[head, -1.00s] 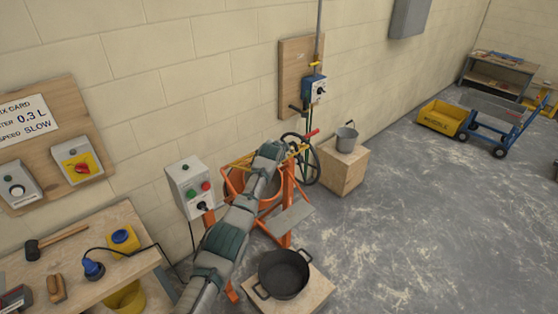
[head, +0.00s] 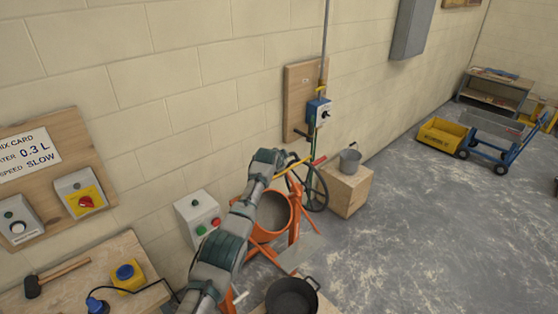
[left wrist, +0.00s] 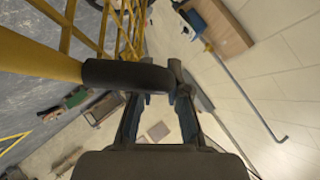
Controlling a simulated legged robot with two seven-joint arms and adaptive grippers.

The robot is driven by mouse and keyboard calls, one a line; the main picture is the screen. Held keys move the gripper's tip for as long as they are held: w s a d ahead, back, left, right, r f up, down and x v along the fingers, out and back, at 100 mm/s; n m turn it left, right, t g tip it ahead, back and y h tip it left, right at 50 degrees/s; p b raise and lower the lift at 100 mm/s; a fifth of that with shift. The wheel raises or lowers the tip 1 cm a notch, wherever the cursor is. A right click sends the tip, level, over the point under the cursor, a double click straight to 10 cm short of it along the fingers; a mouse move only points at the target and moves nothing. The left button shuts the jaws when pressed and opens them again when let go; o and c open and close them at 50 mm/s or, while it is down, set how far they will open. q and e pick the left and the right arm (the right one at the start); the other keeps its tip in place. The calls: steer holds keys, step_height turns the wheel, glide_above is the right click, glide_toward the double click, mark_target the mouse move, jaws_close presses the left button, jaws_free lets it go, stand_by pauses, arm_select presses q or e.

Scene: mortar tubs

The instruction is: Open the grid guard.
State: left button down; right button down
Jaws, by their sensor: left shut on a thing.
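The orange mixer drum (head: 270,218) stands by the wall in the head view, its mouth visible behind my left arm. The yellow grid guard (head: 292,168) shows as a thin bar beside my left gripper (head: 284,160), raised above the drum's rim. In the left wrist view, the yellow bars of the guard (left wrist: 100,25) fill the upper left. Its black grip (left wrist: 128,74) lies between the fingers of my left gripper (left wrist: 160,90), which is shut on it. My arm hides part of the guard and drum. My right gripper is not in view.
A grey control box (head: 198,216) with green and red buttons sits left of the drum. A black pot (head: 291,298) stands in front. A wooden block (head: 346,190) with a bucket (head: 350,160) is right of the mixer. Open floor (head: 430,230) lies right.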

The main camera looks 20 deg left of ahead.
arm_select(q)
steer(key=shift+d+r, duration=0.2)
steer(key=c, duration=1.4)
jaws_free()
steer(key=shift+w, duration=0.1)
steer(key=shift+w+d+f, duration=0.2)
steer(key=shift+w, duration=0.05)
steer(key=shift+s+a+r, duration=0.25)
steer(key=shift+s+r, duration=0.3)
steer(key=shift+s, duration=0.35)
steer(key=v, duration=0.9)
steer(key=shift+s+d+r, duration=0.2)
steer(key=shift+s+d, duration=0.1)
steer(key=shift+d, duration=0.05)
steer(key=shift+a, duration=0.1)
